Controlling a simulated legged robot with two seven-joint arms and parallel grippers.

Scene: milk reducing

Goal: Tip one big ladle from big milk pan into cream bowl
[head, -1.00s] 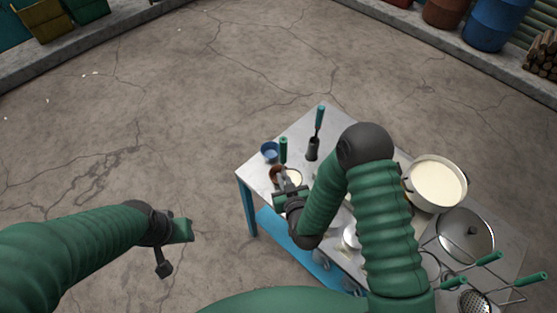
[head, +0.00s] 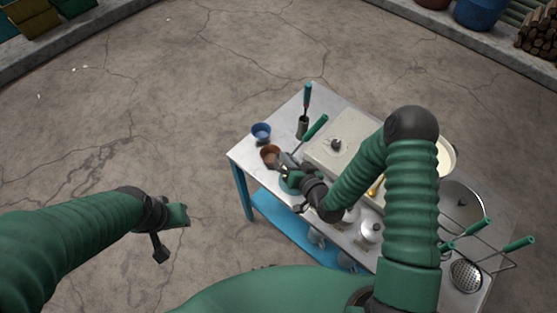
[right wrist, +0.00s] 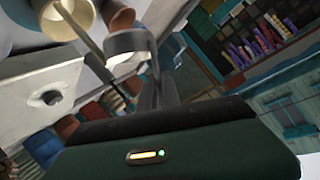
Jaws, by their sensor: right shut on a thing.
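My right gripper (head: 287,166) is at the table's near left end, shut on a ladle whose green handle (head: 316,127) leans up to the right. The ladle's scoop is hidden behind the gripper in the head view. In the right wrist view a thin rod (right wrist: 88,38) crosses beside a round vessel with a pale cream inside (right wrist: 68,16); I cannot tell whether this is the cream bowl. The big milk pan (head: 447,157), holding white milk, is mostly hidden behind my right arm. My left gripper (head: 174,230) is over bare floor, away from the table; its jaws are unclear.
A brown bowl (head: 269,154) is beside the right gripper, and a blue bowl (head: 261,131) is behind it. A dark holder with an upright green-handled tool (head: 303,126), a pale box-like unit (head: 338,138), small metal pots (head: 370,232) and a lid (head: 463,202) crowd the table.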

